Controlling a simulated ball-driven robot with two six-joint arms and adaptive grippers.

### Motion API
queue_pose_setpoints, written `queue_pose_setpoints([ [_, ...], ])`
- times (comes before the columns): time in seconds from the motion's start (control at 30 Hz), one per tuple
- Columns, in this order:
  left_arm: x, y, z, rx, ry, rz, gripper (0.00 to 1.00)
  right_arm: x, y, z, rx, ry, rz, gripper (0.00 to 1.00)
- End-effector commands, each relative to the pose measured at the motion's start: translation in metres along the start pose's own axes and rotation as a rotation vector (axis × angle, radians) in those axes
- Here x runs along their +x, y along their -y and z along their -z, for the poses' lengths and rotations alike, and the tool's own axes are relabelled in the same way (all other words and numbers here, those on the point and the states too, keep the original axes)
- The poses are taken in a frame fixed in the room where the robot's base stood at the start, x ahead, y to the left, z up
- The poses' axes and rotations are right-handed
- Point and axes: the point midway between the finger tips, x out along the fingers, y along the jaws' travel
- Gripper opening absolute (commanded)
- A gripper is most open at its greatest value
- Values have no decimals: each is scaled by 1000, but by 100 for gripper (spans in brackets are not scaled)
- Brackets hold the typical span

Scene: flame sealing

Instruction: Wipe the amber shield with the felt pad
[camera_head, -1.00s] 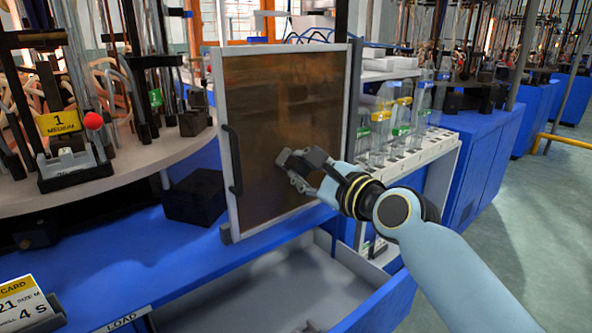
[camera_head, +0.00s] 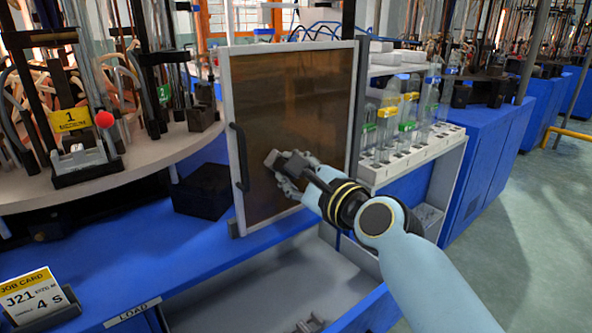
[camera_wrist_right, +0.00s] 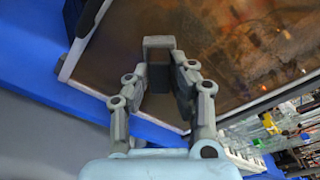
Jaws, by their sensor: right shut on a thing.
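The amber shield (camera_head: 300,95) is a brown see-through panel in a pale frame, standing upright at the centre of the head view. It has a dark handle (camera_head: 239,157) on its left edge. My right gripper (camera_head: 280,163) is in front of the shield's lower middle, shut on a small grey block, the felt pad (camera_head: 271,157). In the right wrist view the pad (camera_wrist_right: 159,43) sits between the fingertips, against the shield (camera_wrist_right: 225,50) in the picture. I cannot tell whether it touches. The shield shows cloudy, smudged patches there. My left gripper is not in view.
A round table with rods and a red ball (camera_head: 104,119) stands at the left. A white rack (camera_head: 410,158) with glass tubes is right of the shield. A black box (camera_head: 203,190) sits on the blue bench. An open grey drawer (camera_head: 250,290) lies below.

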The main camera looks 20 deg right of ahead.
Motion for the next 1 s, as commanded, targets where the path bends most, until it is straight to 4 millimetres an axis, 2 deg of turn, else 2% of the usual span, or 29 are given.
queue_pose_setpoints([
  [0.6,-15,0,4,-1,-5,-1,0,-57,0,7,0,0,-1,0],
  [1.0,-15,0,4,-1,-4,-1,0,-60,0,7,0,0,-1,0],
])
